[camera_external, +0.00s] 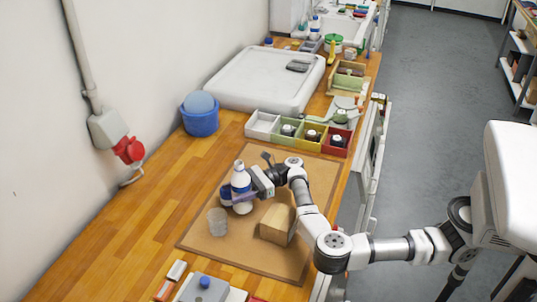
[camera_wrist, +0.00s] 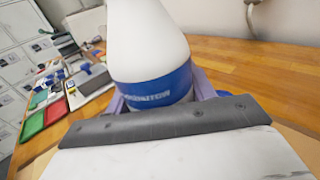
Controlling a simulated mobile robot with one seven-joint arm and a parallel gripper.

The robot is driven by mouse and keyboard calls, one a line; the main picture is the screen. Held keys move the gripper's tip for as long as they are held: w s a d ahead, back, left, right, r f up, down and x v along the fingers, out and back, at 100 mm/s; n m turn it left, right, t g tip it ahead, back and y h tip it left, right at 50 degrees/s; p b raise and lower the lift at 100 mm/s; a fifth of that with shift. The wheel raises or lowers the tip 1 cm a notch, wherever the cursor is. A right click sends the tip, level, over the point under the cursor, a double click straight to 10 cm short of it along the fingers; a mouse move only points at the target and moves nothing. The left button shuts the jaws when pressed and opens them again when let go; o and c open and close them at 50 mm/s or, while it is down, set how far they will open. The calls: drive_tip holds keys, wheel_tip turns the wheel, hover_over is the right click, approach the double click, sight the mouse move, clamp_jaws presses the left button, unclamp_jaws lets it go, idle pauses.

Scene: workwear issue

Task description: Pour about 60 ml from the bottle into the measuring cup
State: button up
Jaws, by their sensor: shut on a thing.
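The white bottle (camera_external: 240,178) with a blue label stands about upright over the brown mat in the external view. My gripper (camera_external: 246,196) is shut on it, reaching in from the right. In the wrist view the bottle (camera_wrist: 148,40) fills the middle, its blue band between my gripper's purple fingers (camera_wrist: 158,95); its top is out of frame. The clear measuring cup (camera_external: 217,222) stands on the mat, left of and nearer the camera than the bottle, apart from it. It looks empty, but its markings are too small to read. I cannot tell whether the bottle touches the mat.
Divided bins (camera_external: 262,124) and a blue tub (camera_external: 200,120) stand farther back. The wooden counter left of the mat is clear.

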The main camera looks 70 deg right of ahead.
drive_tip(key=shift+r+h+p, duration=0.15)
drive_tip(key=shift+h+p, duration=0.15)
